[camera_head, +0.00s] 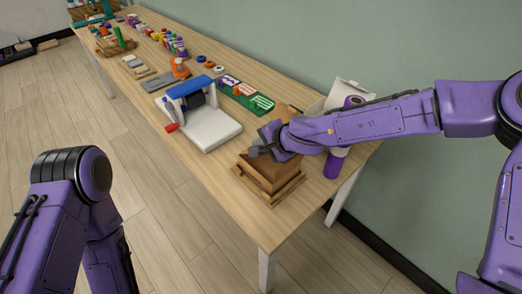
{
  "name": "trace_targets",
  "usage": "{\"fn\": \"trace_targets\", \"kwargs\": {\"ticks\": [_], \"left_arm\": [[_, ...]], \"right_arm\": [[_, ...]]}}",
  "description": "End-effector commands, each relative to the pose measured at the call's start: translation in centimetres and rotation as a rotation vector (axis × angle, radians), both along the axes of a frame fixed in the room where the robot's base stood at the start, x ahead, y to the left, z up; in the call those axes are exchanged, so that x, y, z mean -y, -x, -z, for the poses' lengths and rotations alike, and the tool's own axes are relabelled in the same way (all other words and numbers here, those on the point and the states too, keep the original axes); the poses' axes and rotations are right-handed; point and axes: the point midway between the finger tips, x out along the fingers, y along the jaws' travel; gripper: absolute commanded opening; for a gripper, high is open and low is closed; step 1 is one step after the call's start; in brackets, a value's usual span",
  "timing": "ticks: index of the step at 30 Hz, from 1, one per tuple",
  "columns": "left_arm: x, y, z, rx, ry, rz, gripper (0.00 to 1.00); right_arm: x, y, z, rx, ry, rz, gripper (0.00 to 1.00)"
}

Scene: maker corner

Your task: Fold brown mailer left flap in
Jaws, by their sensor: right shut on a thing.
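The brown mailer (268,174) is a small cardboard box near the front right end of the wooden table. My right gripper (257,149) reaches over it from the right and is shut at its upper side. The part it holds is largely hidden by the gripper, and I cannot tell which flap it is.
A white machine with a blue frame (212,128) stands left of the mailer. A green mat (247,97) lies behind it. A white box (345,93) and a purple-and-white cylinder (334,163) are close by the right arm. Bare tabletop (262,222) lies in front.

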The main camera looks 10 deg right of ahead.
Motion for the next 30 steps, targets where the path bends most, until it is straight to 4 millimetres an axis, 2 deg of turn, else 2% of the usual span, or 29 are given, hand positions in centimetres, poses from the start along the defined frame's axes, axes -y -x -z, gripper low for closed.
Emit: {"fn": "trace_targets", "kwargs": {"ticks": [7, 9, 10, 20, 30], "left_arm": [[0.0, 0.0, -0.1, 0.0, 0.0, 0.0, 0.43], [0.0, 0.0, -0.1, 0.0, 0.0, 0.0, 0.43], [0.0, 0.0, -0.1, 0.0, 0.0, 0.0, 0.43], [0.0, 0.0, -0.3, 0.0, 0.0, -0.001, 0.43], [0.0, 0.0, -2.7, 0.0, 0.0, 0.0, 0.43]], "right_arm": [[-0.1, 0.1, 0.0, -0.002, 0.001, -0.002, 0.0], [0.0, 0.1, 0.0, -0.002, 0.001, -0.002, 0.26], [-0.1, 0.1, 0.0, -0.002, 0.001, -0.001, 0.28], [0.2, 0.3, -0.6, 0.0, 0.0, -0.001, 0.28], [3.3, 4.7, -6.1, 0.001, -0.001, -0.001, 0.28]]}}
